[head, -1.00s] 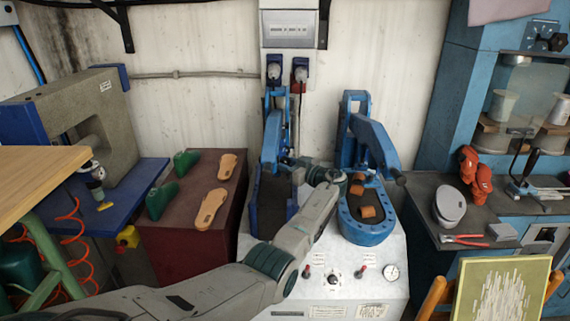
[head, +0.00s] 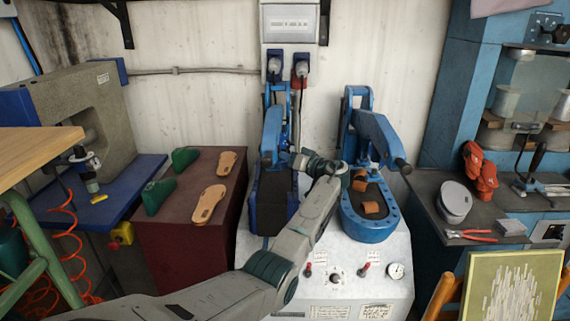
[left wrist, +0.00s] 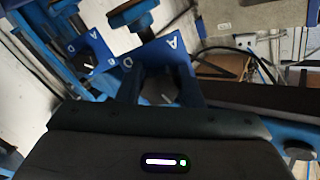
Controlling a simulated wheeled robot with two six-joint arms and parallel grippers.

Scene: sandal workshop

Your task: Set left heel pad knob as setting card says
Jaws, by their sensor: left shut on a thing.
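Two blue heel presses stand on a white cabinet. My left arm reaches across the front of the left press (head: 271,213). In the head view my left gripper (head: 297,161) is at the upper part of this press, its fingertips too small to make out. In the left wrist view its two dark fingers (left wrist: 160,90) are closed around a dark knob (left wrist: 163,97) with a white mark. The knob is on a blue plate (left wrist: 148,60) lettered A and D; the mark's exact setting is unclear. A second lettered plate (left wrist: 88,62) with a white pointer shows left.
The right press (head: 369,228) holds brown pads. A panel with white streaks (head: 513,290), possibly the setting card, stands front right, unreadable. Green lasts (head: 160,196) and tan soles (head: 208,204) lie on a red cabinet (head: 188,245). A gauge (head: 396,270) and red switches are on the white cabinet.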

